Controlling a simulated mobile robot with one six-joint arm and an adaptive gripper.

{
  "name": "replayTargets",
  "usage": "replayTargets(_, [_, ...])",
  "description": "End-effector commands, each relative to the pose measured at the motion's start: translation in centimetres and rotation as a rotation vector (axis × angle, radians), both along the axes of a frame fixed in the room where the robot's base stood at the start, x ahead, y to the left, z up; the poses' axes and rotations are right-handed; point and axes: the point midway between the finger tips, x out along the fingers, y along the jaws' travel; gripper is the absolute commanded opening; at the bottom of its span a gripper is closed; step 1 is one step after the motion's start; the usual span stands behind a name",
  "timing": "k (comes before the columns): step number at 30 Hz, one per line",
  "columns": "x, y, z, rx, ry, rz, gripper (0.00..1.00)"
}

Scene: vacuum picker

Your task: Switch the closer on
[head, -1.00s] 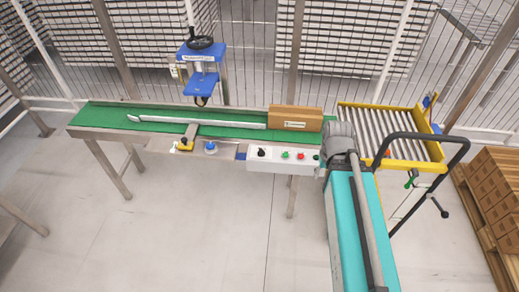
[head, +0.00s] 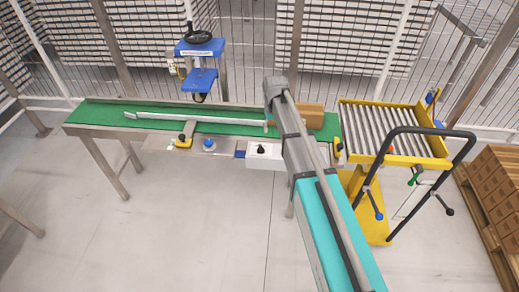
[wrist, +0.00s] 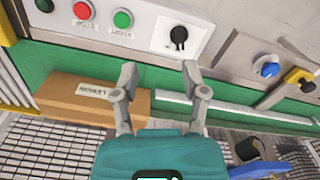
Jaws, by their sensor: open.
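A white control panel (head: 262,162) is on the front of the green conveyor. It has a black rotary knob (head: 261,149), which also shows in the wrist view (wrist: 179,37) on a white plate. Beside the knob in the wrist view are a green button (wrist: 122,18), a red button (wrist: 82,10) and a dark button (wrist: 44,5). Their labels are upside down and hard to read. My gripper (wrist: 159,71) is open and empty in the wrist view, its fingertips pointing at the panel, apart from the knob. In the head view my arm hides the buttons and my gripper.
A cardboard box (head: 313,116) lies on the green belt (head: 95,114) by a metal guide rail (head: 180,118). A blue knob (head: 209,144) and a yellow-black clamp (head: 184,140) are left of the panel. A roller table (head: 388,122) stands at the right, with cartons (head: 494,195) on a pallet.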

Motion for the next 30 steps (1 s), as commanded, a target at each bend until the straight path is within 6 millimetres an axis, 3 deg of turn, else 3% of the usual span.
replayTargets(1, [1.7,1.6,-0.4,0.0,0.0,0.018,0.57])
replayTargets(3, [2.6,3.0,-0.6,0.0,0.0,0.036,0.57])
replayTargets(8, [3.5,4.7,-0.7,0.0,0.0,0.057,0.57])
replayTargets(22, [3.5,4.9,-0.8,0.0,0.0,0.06,0.57])
replayTargets(30, [3.5,4.9,-1.9,0.0,0.0,0.06,0.57])
